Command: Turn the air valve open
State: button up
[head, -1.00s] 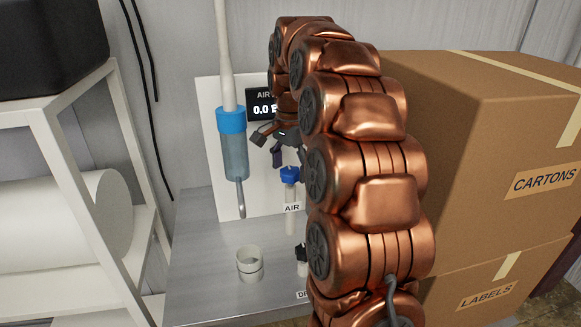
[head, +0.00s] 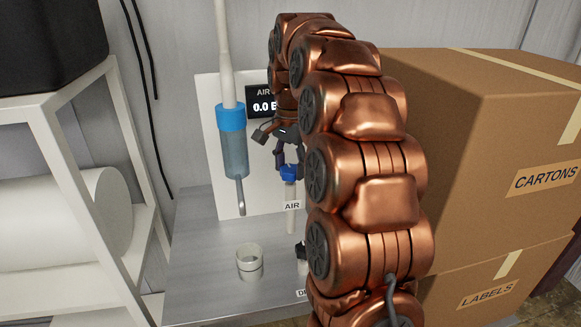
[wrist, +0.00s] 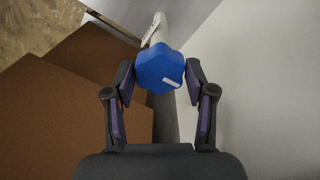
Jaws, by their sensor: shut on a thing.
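The air valve has a blue knob (head: 290,172) on top of a pale upright pipe labelled AIR (head: 291,206). In the wrist view the blue knob (wrist: 159,68) sits between my fingertips, with a small white mark on its face. My gripper (head: 290,168) has come down over the knob from above. In the wrist view both fingers of my gripper (wrist: 160,75) close on the knob's sides. The display (head: 262,103) behind is partly covered by my arm; its visible part reads "AIR" and "0.0".
A blue-capped filter bowl (head: 231,145) hangs on the white panel left of the valve. A pale cup (head: 250,262) and a black-topped fitting (head: 300,251) are on the grey bench (head: 205,290). Cartons (head: 450,130) stand close on the right, a white shelf (head: 60,170) on the left.

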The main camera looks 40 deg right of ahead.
jog(key=n+b, duration=0.2)
jog(key=n, duration=0.2)
jog(key=shift+f+b, duration=0.15)
jog(key=shift+b, duration=0.15)
jog(key=n+b, duration=0.1)
jog(key=n, duration=0.8)
jog(key=shift+n, duration=2.1)
jog(key=o, duration=1.2)
jog(key=shift+c, duration=0.2)
jog(key=shift+m, duration=0.3)
